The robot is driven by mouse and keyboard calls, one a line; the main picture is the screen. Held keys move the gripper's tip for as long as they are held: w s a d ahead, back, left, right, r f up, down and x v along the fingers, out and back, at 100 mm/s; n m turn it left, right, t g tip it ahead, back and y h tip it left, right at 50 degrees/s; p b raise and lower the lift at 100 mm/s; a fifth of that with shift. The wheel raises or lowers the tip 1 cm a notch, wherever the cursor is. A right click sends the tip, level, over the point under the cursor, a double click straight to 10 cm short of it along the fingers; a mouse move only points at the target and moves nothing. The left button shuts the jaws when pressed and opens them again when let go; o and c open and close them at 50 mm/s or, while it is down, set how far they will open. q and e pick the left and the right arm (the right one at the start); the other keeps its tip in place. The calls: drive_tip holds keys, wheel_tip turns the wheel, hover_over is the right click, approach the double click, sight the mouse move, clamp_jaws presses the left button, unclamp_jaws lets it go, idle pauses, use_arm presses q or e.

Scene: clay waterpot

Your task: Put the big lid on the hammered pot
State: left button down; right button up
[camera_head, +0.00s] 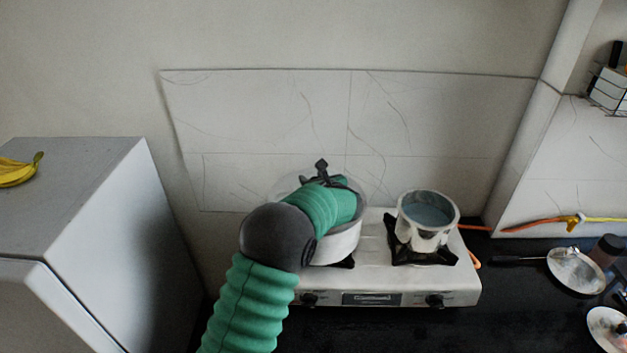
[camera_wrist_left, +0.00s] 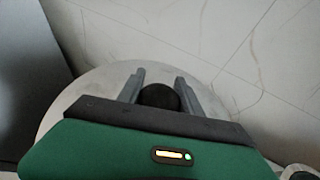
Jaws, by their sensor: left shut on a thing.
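My left gripper (camera_head: 323,173) is above the left burner, shut on the dark round knob (camera_wrist_left: 160,96) of the big lid. The lid is a pale, wide disc (camera_wrist_left: 75,100) in the left wrist view; in the head view its pale rim (camera_head: 285,186) shows beside my wrist. A pale metal pot (camera_head: 342,242), seemingly the hammered pot, stands on the left burner directly below the lid. My arm hides much of both, so I cannot tell whether the lid rests on the rim or hovers just above it. My right gripper is not in view.
A smaller open pot (camera_head: 428,228) with a bluish inside stands on the right burner of the white stove (camera_head: 375,280). A pan (camera_head: 577,270), a small lid (camera_head: 606,332) and a dark jar (camera_head: 606,250) are at the right. A grey cabinet (camera_head: 100,210) stands left.

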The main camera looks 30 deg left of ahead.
use_arm(q)
drive_tip(key=shift+d+r, duration=0.1)
drive_tip(key=shift+d, duration=0.15)
drive_tip(key=c, duration=1.1)
unclamp_jaws()
drive_tip(key=o, duration=0.4)
drive_tip(key=shift+a, duration=0.1)
drive_tip(key=b+v, duration=0.4)
drive_tip(key=v, duration=1.2)
drive_tip(key=shift+s+d+r, duration=0.1)
drive_tip(key=shift+s+d, duration=0.1)
drive_tip(key=shift+d, duration=0.15)
drive_tip(key=shift+a, duration=0.1)
